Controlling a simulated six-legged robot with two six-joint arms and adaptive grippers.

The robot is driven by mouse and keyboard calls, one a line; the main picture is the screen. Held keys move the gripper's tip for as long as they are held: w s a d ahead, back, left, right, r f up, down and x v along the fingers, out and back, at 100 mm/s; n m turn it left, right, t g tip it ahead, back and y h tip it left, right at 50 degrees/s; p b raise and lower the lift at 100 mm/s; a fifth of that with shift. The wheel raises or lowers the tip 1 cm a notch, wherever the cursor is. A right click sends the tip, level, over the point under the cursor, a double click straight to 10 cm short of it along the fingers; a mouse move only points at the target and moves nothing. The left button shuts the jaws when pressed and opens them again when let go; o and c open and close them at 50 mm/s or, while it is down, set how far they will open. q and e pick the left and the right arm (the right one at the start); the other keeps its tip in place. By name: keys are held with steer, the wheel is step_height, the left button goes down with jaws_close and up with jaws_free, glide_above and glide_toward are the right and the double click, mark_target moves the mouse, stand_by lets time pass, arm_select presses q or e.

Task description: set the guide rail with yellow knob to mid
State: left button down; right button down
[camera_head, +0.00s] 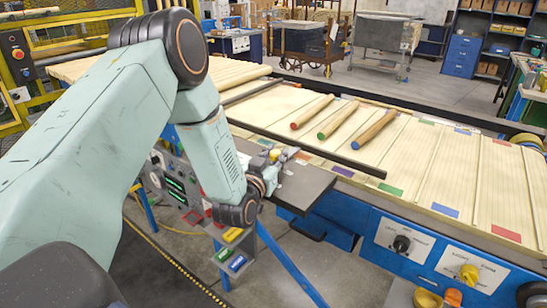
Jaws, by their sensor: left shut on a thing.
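My left arm comes in from the left. My left gripper (276,168) is low over the dark plate beside the wood line, shut on a small yellow knob (275,154). The fingers hide part of the knob and what it is fixed to. A long dark guide rail (325,155) runs along the near side of the boards, just beyond the gripper. I cannot see clearly how the knob joins the rail, and no position marks can be read there. My right gripper is not in view.
Three round rods with coloured ends (340,122) lie on the pale boards. The blue front panel carries a black knob (401,244) and another yellow knob (469,272). A grey control box (175,180) stands below my left arm. The dark plate (305,188) is bare right of the gripper.

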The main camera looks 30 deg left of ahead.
arm_select(q)
steer(key=c, duration=1)
jaws_free()
steer(key=s, duration=0.4)
steer(key=s+d, duration=0.1)
steer(key=s, duration=0.3)
steer(key=s+d, duration=0.1)
steer(key=s, duration=0.3)
steer(key=shift+d, duration=0.1)
